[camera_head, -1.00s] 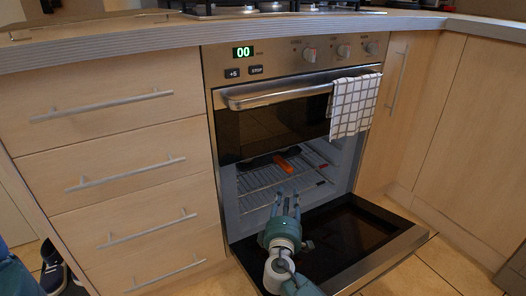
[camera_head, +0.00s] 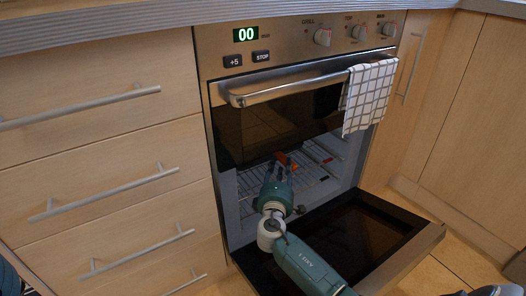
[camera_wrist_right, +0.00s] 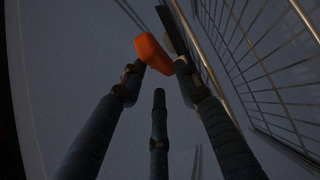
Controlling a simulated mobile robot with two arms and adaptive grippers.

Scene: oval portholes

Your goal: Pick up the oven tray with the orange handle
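The orange handle (camera_head: 282,158) shows inside the oven, just past my right gripper (camera_head: 279,165), which partly covers it in the head view. In the right wrist view the orange handle (camera_wrist_right: 153,52) lies at the fingertips of my right gripper (camera_wrist_right: 160,78). The fingers are spread apart and do not appear closed on it. A dark strip (camera_wrist_right: 171,28) beside the handle appears to be part of the tray. Most of the tray is hidden in the dark oven.
A wire rack (camera_wrist_right: 255,55) runs along the right of the wrist view. The lowered oven door (camera_head: 365,240) lies below my right arm. A bar handle (camera_head: 290,88) with a checked towel (camera_head: 369,97) crosses above the opening. Drawers (camera_head: 110,150) stand to the left.

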